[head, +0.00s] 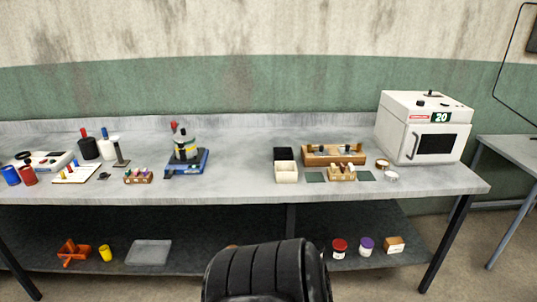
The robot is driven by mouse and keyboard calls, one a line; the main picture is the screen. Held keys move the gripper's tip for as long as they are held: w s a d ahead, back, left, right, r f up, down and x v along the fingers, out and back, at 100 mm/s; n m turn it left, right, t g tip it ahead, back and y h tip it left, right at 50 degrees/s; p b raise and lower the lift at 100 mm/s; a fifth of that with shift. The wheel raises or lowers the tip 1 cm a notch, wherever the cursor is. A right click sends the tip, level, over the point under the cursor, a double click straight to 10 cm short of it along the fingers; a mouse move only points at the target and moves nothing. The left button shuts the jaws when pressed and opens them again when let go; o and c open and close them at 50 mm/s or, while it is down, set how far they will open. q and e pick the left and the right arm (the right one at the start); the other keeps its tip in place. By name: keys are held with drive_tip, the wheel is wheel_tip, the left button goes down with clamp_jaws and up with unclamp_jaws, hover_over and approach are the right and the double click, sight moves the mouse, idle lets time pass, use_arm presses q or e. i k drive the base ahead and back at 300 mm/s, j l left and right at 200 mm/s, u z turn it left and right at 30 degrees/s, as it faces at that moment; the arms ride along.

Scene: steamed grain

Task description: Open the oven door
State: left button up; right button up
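A white oven (401,122) stands at the right end of the grey table. A small green display above the door reads 20. Neither of my grippers shows in the head view.
The table (240,178) holds a blue-based device (186,160), a wooden rack (320,155), a white box (286,172) and small round dishes (391,176) close to the oven's front. Jars (366,246) stand on the lower shelf. A second table (510,148) is at right.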

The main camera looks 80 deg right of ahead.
sight(422, 143)
drive_tip(key=z, duration=3.7)
